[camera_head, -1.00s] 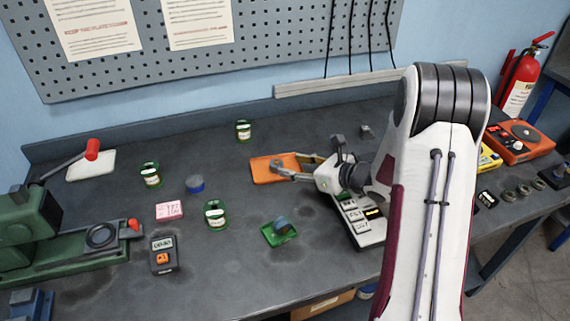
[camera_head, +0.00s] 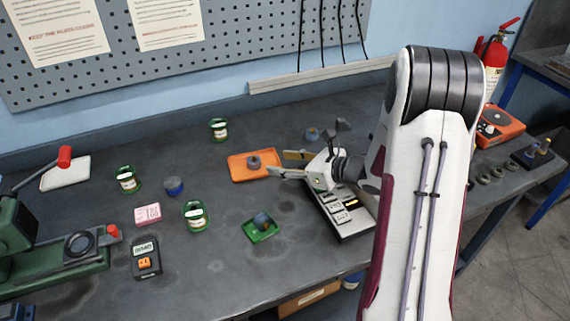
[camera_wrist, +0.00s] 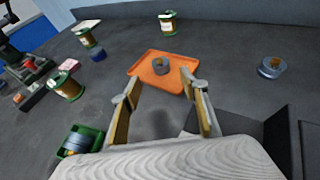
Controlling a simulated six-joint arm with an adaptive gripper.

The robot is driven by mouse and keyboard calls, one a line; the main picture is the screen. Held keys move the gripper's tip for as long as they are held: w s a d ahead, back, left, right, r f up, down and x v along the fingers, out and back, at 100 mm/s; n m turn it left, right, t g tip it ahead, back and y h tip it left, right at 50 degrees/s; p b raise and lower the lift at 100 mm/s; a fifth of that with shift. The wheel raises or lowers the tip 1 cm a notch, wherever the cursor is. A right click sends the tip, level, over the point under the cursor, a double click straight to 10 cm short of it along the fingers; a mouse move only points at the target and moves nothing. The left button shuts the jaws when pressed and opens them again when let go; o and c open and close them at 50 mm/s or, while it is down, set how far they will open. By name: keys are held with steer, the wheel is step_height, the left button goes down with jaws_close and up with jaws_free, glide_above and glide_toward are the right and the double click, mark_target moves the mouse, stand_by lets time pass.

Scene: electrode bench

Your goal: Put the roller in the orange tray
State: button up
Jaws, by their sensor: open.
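The orange tray (camera_head: 238,176) lies flat on the bench; it also shows in the wrist view (camera_wrist: 145,78). A short grey cylinder with a brownish centre, which looks like the roller (camera_head: 254,160), sits inside it near the middle; it also shows in the wrist view (camera_wrist: 161,66). My gripper (camera_head: 281,163) is open and empty at the tray's right side. In the wrist view its fingers (camera_wrist: 160,83) are spread apart at the tray's near edge, and the cylinder is beyond them, clear of both.
A green tray (camera_head: 249,236) holds a dark bluish piece. Several green-ended spools, including one near the front (camera_head: 195,216), and a blue round piece (camera_head: 173,187) stand left. A grey-blue ring piece (camera_head: 312,133) lies behind my gripper. A keypad device (camera_head: 345,213) lies below it.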

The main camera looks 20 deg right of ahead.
steer(key=shift+w+d+r+m+h, duration=0.15)
steer(key=shift+w+r+m+h, duration=0.1)
steer(key=shift+r+m, duration=0.15)
steer(key=shift+w+d+r+m+h, duration=0.1)
steer(key=shift+r+m+h, duration=0.15)
steer(key=shift+r+m, duration=0.15)
steer(key=s+d+r+m+g+h, duration=0.1)
steer(key=s+r+m+h, duration=0.3)
steer(key=r+m, duration=0.5)
steer(key=s+d+r+m+h, duration=0.2)
steer(key=s+r+m+h, duration=0.3)
steer(key=m, duration=0.7)
steer(key=s+a+m+g+y, duration=0.1)
steer(key=s+a+m+g, duration=0.1)
steer(key=s+a+m, duration=0.4)
steer(key=s+a+m+g+y, duration=0.2)
steer(key=s+a+m, duration=0.5)
steer(key=s+m, duration=0.6)
steer(key=s, duration=0.6)
steer(key=shift+s+a+m+g, duration=0.15)
steer(key=shift+s+m+g, duration=0.15)
steer(key=shift+s+g, duration=0.1)
